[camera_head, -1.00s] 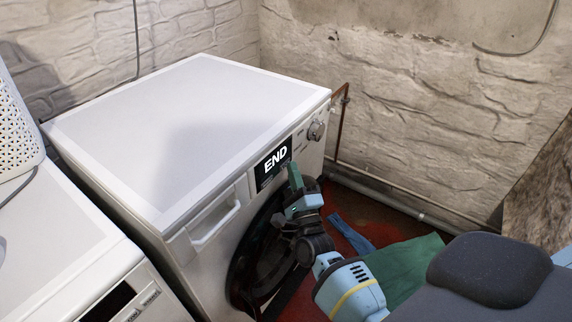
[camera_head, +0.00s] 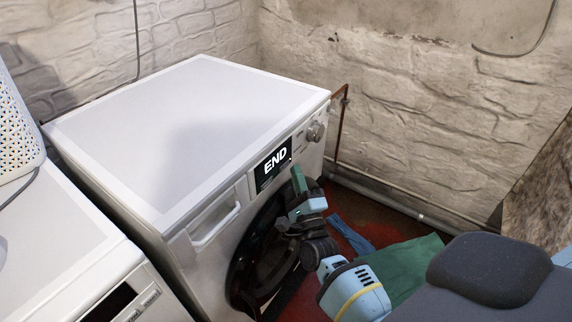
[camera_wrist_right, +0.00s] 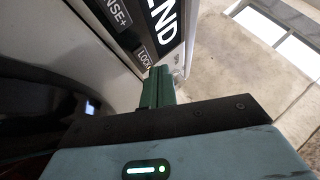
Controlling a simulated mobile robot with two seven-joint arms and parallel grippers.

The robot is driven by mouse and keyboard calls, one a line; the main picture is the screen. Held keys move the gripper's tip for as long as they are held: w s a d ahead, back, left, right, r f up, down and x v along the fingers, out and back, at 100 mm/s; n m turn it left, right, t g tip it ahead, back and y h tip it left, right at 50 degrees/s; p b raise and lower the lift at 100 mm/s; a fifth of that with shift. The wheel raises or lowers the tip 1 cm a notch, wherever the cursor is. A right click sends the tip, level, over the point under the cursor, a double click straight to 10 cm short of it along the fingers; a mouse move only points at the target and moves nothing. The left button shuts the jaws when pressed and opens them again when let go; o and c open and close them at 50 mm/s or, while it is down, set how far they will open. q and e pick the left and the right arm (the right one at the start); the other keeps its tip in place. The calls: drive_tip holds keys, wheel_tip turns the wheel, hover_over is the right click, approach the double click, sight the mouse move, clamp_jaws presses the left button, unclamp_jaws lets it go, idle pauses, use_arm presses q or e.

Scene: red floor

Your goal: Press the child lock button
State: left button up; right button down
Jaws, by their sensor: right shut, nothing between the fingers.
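The white washing machine (camera_head: 190,120) has a dark display (camera_head: 273,166) reading "END" on its front panel. My left gripper is not in view.
A round knob (camera_head: 316,131) is right of the display. The dark door (camera_head: 262,255) is below, and a drawer handle (camera_head: 215,224) is to the left. A second white appliance (camera_head: 60,250) bears a perforated basket (camera_head: 18,125). A green cloth (camera_head: 412,268) lies on the red floor.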

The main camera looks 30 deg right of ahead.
drive_tip(key=shift+s, duration=0.1)
drive_tip(key=s, duration=0.1)
drive_tip(key=s+d+p, duration=0.1)
drive_tip(key=s, duration=0.1)
drive_tip(key=s+d, duration=0.1)
drive_tip(key=shift+s, duration=0.25)
idle(0.4)
idle(0.5)
